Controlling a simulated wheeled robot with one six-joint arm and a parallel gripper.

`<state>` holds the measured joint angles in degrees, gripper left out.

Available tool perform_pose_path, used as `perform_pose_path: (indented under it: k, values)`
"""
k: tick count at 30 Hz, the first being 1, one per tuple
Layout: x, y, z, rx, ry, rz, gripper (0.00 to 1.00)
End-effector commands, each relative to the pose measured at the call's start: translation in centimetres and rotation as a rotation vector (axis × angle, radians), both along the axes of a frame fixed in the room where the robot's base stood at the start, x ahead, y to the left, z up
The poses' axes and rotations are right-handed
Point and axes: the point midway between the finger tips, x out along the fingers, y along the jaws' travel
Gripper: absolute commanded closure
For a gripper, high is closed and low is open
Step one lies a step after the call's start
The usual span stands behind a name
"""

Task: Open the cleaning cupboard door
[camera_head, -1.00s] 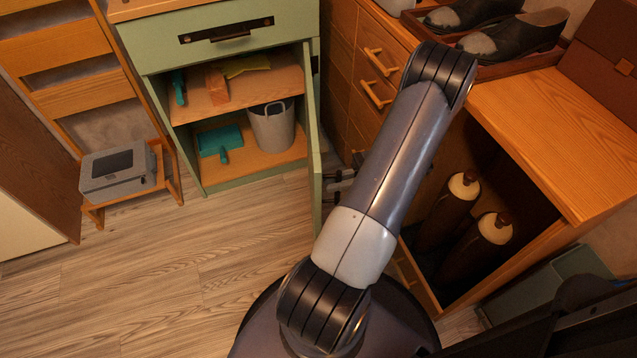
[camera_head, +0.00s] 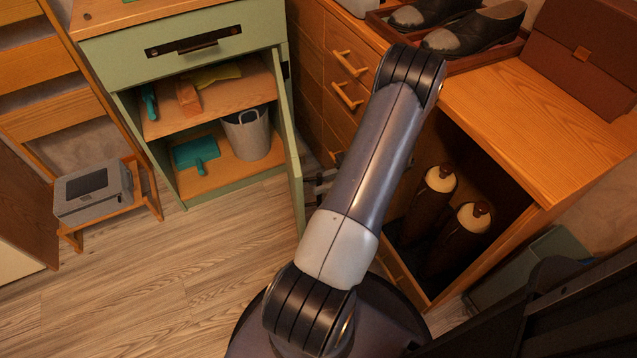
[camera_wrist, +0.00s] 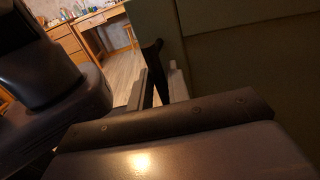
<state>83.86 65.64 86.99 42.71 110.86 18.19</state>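The green cleaning cupboard (camera_head: 178,203) stands at the left centre below a drawer. Its door (camera_head: 296,175) is swung far out and appears almost edge-on in the head view, so the shelves inside are exposed. In the wrist view the door's green face (camera_wrist: 235,65) fills the right side. My gripper (camera_head: 318,186) is beside the door's right face, mostly hidden behind my arm. In the wrist view a dark upright door handle (camera_wrist: 152,68) stands between the gripper's two grey fingers (camera_wrist: 157,90), which look closed about it; the contact itself is dim.
A grey bucket (camera_head: 246,136), a teal dustpan (camera_head: 196,154) and a teal brush (camera_head: 149,101) are inside the cupboard. An open wooden cabinet (camera_head: 545,200) with bottles stands right of my arm. Wooden floor (camera_head: 150,270) is clear in front.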

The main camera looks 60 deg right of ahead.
Motion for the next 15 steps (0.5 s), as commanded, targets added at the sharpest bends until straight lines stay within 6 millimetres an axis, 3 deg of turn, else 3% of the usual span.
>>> perform_pose_path:
  k: [6, 15]
  values:
    - [-2.3, -3.4, 0.0, -0.002, 0.000, -0.004, 0.83]
    - [-3.1, -4.7, 0.5, 0.001, 0.001, -0.001, 0.83]
